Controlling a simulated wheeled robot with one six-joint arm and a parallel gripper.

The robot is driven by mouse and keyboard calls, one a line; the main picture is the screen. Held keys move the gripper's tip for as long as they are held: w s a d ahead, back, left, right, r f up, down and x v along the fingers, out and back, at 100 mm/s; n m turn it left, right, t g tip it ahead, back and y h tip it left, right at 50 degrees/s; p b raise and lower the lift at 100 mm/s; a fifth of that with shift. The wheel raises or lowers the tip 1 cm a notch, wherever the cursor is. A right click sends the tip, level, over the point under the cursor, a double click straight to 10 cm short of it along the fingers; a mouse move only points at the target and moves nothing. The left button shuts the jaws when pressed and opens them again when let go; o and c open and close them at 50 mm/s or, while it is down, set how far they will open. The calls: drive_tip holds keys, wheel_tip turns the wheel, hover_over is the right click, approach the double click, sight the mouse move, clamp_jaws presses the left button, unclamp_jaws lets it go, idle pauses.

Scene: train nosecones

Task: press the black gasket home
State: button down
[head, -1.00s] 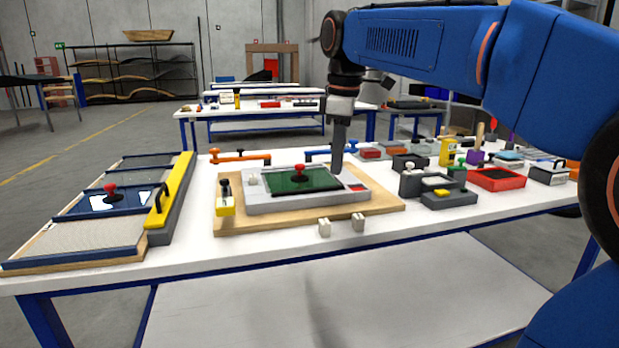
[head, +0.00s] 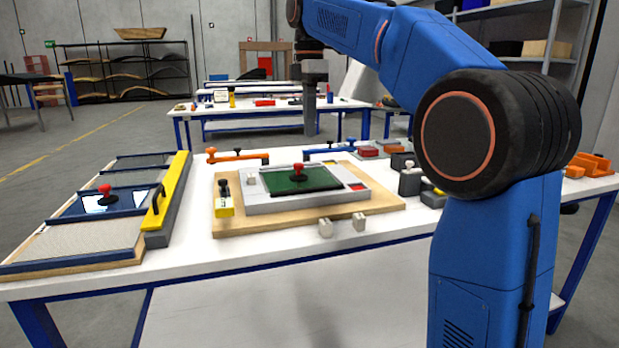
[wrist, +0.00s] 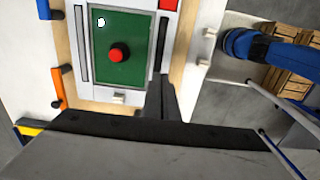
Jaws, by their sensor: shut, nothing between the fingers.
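A light grey fixture (head: 262,206) lies on a wooden board (head: 290,224) on the table. It holds a green panel (head: 315,180) with a red knob (head: 298,169) standing on it.
An orange clamp (head: 237,157) and a blue clamp (head: 330,150) stand behind the board. Framed screens and a yellow bar (head: 172,182) fill the table's left.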

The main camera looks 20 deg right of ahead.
sight(310, 190)
drive_tip(key=shift+f, duration=0.1)
wheel_tip(310, 190, down, 14)
drive_tip(key=shift+r, duration=0.1)
idle(0.6)
drive_tip(key=shift+s+f, duration=0.1)
drive_tip(key=shift+f, duration=1.05)
wheel_tip(310, 190, up, 15)
drive_tip(key=shift+r, duration=0.1)
